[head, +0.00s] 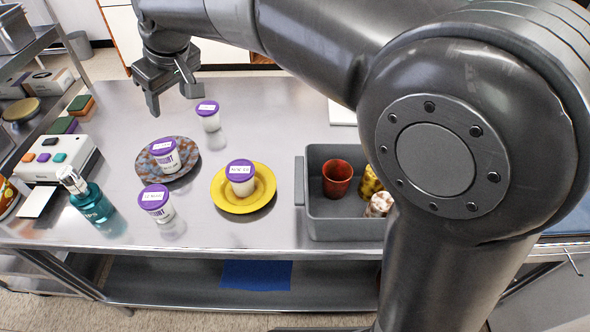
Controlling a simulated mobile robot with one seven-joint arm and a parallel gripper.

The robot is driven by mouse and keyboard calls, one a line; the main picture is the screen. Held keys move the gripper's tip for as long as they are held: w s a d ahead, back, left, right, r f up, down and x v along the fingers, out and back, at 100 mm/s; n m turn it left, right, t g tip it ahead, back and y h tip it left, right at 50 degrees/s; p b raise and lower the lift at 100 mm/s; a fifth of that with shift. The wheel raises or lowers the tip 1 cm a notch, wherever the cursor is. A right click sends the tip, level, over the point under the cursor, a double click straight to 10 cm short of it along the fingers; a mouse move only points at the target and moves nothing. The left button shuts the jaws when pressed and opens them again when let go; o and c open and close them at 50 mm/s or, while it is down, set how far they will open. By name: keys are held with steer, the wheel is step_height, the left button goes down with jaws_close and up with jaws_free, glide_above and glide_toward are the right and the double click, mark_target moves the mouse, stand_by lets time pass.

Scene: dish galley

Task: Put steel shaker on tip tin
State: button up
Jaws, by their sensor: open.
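My gripper (174,100) is open and empty, pointing down above the back left part of the steel table (265,120). I cannot make out a steel shaker in the head view. I cannot tell for sure which thing is the tip tin; a round tin with a gold top (21,109) stands on the rack at the left, well to the left of my gripper. My arm covers much of the right side, so things there may be hidden.
Several white tubs with purple lids stand near my gripper: one behind (208,114), one on a mottled plate (193,150), one on a yellow plate (262,188), one in front (158,205). A teal bottle (92,204) and grey bin (330,222) with cups flank them.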

steer(key=s+d+m+t+h, duration=0.1)
steer(key=s+d+m, duration=0.15)
steer(key=d, duration=0.95)
steer(key=s+d+m+t+h, duration=0.1)
steer(key=s+d+m, duration=0.15)
steer(key=d, duration=1.05)
steer(key=s+d+f+m+h, duration=0.1)
steer(key=s+d+f+m, duration=0.2)
steer(key=s+d, duration=0.3)
steer(key=s+d+f+m, duration=0.3)
steer(key=s+d, duration=0.3)
steer(key=d, duration=0.2)
steer(key=shift+d+f+t+h, duration=0.2)
steer(key=shift+t+h, duration=0.1)
steer(key=shift+h, duration=0.1)
